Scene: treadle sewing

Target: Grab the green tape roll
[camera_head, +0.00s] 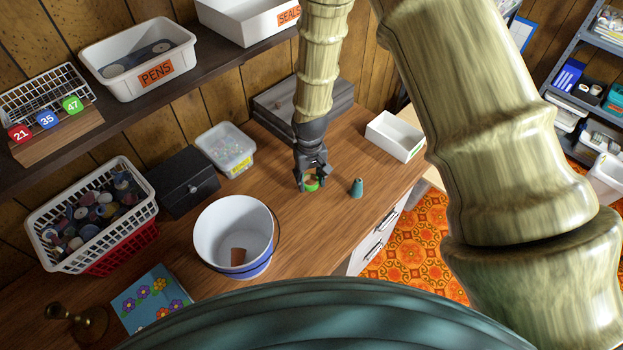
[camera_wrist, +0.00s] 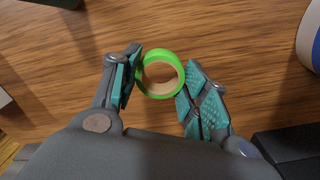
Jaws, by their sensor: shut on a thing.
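The green tape roll (camera_wrist: 161,74) is a bright green ring with a tan inner core. In the wrist view it sits between the two teal-padded fingers of my gripper (camera_wrist: 160,88), with a finger against each side. In the head view the green tape roll (camera_head: 311,183) shows low between the fingertips of my gripper (camera_head: 312,178), at the wooden tabletop (camera_head: 335,215). My gripper is shut on the roll. I cannot tell whether the roll still touches the table. My fingers hide part of it in the head view.
A teal cone-shaped spool (camera_head: 357,188) stands just right of my gripper. A white bucket (camera_head: 212,222) stands to the left, nearer the camera. Bare table lies in front of my gripper.

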